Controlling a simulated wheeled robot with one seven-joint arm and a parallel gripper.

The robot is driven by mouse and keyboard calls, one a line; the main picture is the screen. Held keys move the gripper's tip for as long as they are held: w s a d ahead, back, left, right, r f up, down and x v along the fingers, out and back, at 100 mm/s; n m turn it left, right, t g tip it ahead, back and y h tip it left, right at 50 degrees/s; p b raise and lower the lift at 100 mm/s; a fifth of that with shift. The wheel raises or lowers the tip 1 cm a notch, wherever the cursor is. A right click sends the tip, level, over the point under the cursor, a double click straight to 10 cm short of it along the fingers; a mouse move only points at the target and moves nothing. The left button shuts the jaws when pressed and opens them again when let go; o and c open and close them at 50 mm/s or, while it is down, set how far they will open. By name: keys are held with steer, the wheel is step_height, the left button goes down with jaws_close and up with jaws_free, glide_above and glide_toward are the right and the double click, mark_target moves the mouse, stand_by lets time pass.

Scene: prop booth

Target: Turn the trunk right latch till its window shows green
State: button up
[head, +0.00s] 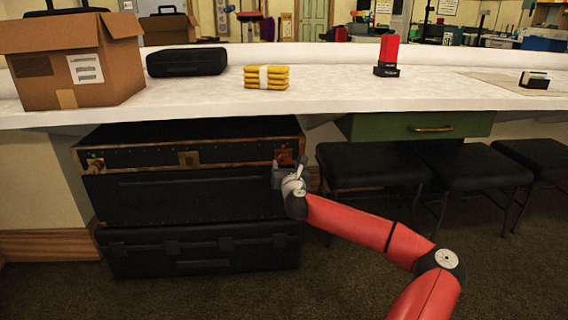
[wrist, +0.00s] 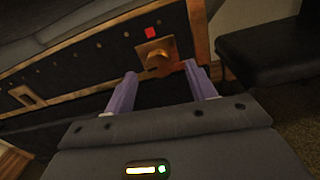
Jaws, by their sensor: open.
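The black trunk (head: 145,157) with wooden edging is under the counter. Its right latch (head: 285,154) is brass with a red mark beside it. In the wrist view the right latch (wrist: 153,53) is a brass plate with a knob, and the small window (wrist: 150,32) above it shows red. The left latch (head: 93,163) shows a small green spot. My gripper (wrist: 161,72) is open, its two pale purple fingers just in front of the right latch, one to each side, with nothing held. In the head view my gripper (head: 280,172) partly covers the trunk's right end.
Black cases (head: 200,247) are stacked beneath the trunk. Black stools (head: 370,165) stand close on the right, under a green drawer (head: 415,125). The white counter (head: 330,95) overhangs the trunk and carries a cardboard box (head: 75,60). Carpet in front is clear.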

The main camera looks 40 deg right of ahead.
mark_target(284, 160)
steer(key=shift+x, duration=1.55)
steer(key=c, duration=1)
